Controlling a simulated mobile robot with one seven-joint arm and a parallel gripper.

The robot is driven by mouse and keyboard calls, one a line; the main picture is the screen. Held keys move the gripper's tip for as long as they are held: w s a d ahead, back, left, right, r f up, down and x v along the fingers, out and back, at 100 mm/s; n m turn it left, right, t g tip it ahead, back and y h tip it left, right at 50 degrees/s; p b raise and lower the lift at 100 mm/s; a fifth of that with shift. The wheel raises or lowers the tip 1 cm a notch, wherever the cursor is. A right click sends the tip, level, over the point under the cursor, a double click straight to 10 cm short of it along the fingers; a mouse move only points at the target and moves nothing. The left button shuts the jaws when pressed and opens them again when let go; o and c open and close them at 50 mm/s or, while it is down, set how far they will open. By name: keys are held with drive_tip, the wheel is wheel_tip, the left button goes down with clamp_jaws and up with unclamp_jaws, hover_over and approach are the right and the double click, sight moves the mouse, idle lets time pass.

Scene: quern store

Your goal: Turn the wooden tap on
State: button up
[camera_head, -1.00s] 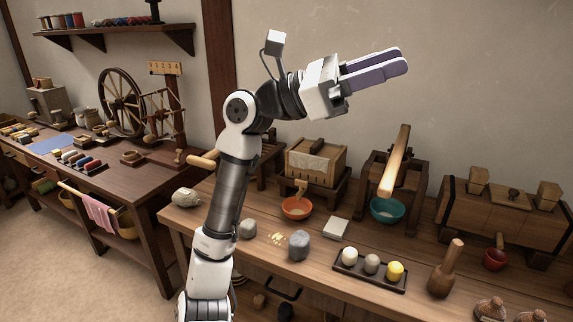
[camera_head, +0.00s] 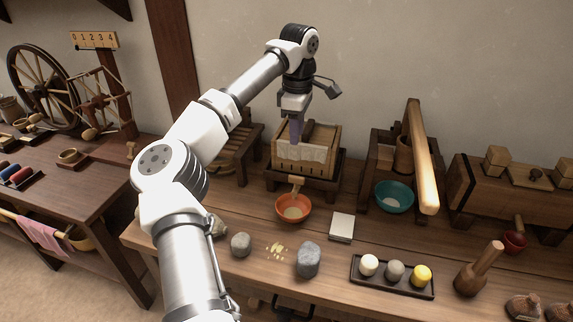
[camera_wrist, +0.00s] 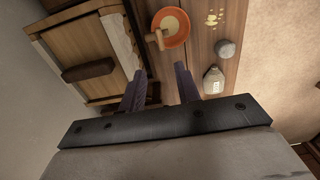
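A small wooden tap (camera_head: 296,181) sticks out from the front of a wooden box with pale cloth (camera_head: 318,152), above an orange bowl (camera_head: 293,209). The wrist view shows the tap (camera_wrist: 155,39) partly over the orange bowl (camera_wrist: 172,27), beside the box (camera_wrist: 85,60). My gripper (camera_head: 296,142) points down at the box's left front, above the tap. In the wrist view my gripper (camera_wrist: 161,70) is open, its two purple fingers apart with nothing between them. The tap lies just beyond the fingertips, not touched. A second small wooden spout (camera_head: 519,222) shows at the right, by a red cup (camera_head: 514,243).
A teal bowl (camera_head: 394,198) stands under a wooden press with a long slanting beam (camera_head: 421,160). A white block (camera_head: 341,227), a grey stone (camera_head: 308,260) and a black tray (camera_head: 391,286) of balls lie in front. Bare bench (camera_head: 330,283) shows between them.

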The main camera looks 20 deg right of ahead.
sight(296, 177)
wheel_tip(296, 177, down, 14)
drive_tip(key=shift+s+r+p, duration=0.15)
drive_tip(key=shift+r+p, duration=0.05)
drive_tip(key=shift+p, duration=0.6)
clamp_jaws()
